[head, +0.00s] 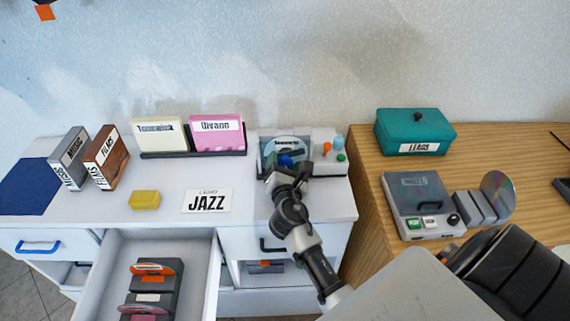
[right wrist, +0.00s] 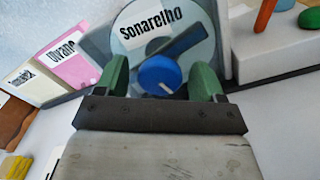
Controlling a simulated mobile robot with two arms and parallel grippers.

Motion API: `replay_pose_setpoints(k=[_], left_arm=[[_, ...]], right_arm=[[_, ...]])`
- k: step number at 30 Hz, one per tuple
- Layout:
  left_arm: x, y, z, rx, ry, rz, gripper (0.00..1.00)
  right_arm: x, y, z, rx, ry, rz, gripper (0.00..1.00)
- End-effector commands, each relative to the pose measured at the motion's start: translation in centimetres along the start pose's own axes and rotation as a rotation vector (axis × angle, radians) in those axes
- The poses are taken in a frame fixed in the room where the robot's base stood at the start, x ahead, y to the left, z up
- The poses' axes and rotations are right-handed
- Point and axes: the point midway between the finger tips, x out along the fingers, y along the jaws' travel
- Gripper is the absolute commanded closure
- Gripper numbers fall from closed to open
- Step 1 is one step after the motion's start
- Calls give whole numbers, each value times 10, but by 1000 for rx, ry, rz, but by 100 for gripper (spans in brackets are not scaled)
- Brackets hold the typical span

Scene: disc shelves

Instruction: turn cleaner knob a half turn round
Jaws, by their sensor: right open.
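The cleaner, a dark upright unit (head: 266,146), stands at the right back of the white top and holds a disc labelled Sonarelho (right wrist: 135,25). A round blue knob (right wrist: 158,75) with a small white mark at its lower right sits in front of the disc, below a dark blue bar. My right gripper (right wrist: 161,78) is open, with its green fingers on the left and right of the knob. Gaps show between fingers and knob in the right wrist view. In the head view the right gripper (head: 288,170) partly covers the knob. My left gripper is out of view.
A white holder with coloured pegs (head: 328,160) stands right of the cleaner. A pink sleeve (head: 217,138) stands to its left, and a JAZZ card (head: 207,201) lies nearby. An open drawer (head: 206,285) is in front. A player (head: 420,200) with a black knob stands on the wooden table.

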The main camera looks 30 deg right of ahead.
Motion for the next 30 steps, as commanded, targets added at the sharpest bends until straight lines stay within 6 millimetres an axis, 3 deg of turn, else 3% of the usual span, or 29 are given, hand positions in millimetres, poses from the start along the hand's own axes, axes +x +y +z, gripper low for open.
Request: replay_pose_setpoints(k=[3, 13, 24, 30], left_arm=[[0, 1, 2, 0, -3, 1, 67], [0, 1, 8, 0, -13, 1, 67], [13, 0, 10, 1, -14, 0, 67], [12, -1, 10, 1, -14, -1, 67]], right_arm=[[0, 0, 0, 0, 0, 0, 31], [0, 0, 0, 0, 0, 0, 81], [0, 0, 0, 268, -2, 0, 80], [0, 1, 1, 278, -1, 0, 80]])
